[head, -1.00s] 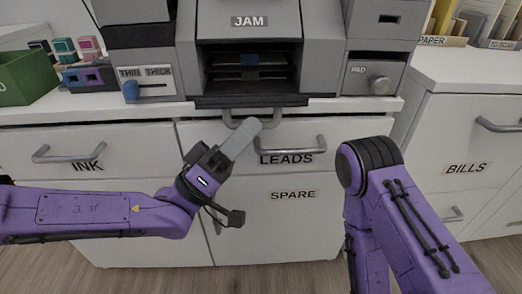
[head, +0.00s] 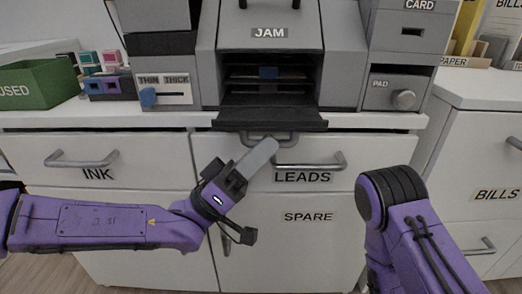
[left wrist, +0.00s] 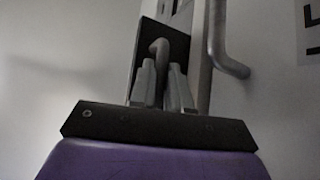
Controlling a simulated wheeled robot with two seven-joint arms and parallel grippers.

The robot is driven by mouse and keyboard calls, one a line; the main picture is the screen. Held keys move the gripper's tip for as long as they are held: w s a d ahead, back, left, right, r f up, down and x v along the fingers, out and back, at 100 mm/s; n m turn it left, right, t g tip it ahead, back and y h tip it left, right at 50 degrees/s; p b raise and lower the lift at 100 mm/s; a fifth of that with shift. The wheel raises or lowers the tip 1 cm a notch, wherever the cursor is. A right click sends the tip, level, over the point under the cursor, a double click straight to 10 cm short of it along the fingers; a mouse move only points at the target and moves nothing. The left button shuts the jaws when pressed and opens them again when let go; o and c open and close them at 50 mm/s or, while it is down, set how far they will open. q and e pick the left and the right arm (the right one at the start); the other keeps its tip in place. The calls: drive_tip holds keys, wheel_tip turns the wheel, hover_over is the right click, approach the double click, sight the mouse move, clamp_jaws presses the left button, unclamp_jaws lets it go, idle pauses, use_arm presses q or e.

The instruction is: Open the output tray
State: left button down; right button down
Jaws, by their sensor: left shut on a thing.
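The output tray (head: 268,112) is a dark flat piece below the dark slot of the grey machine labelled JAM. It sticks out toward me, its front about level with the desktop edge. A grey loop handle (head: 284,137) shows at its front. My left gripper (head: 268,146) reaches up from the lower left and is shut on that handle. In the left wrist view a grey bar (left wrist: 159,52) stands between the gripper's fingers (left wrist: 162,88). My right gripper is out of view; only my right arm shows.
Just below are the LEADS drawer handle (head: 318,163) and the INK drawer handle (head: 82,160). A slider panel (head: 163,89) is left of the slot, a PAD drawer with a knob (head: 403,99) right. A green box (head: 40,86) stands at far left.

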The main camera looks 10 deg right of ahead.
use_arm(q)
drive_tip(key=c, duration=1.1)
unclamp_jaws()
drive_tip(key=shift+w+r+t, duration=0.1)
drive_tip(key=shift+w+t, duration=0.2)
drive_tip(key=shift+s, duration=0.1)
drive_tip(key=p+v, duration=0.1)
drive_tip(key=v, duration=0.9)
drive_tip(key=shift+a+p, duration=0.3)
drive_tip(key=shift+p, duration=0.1)
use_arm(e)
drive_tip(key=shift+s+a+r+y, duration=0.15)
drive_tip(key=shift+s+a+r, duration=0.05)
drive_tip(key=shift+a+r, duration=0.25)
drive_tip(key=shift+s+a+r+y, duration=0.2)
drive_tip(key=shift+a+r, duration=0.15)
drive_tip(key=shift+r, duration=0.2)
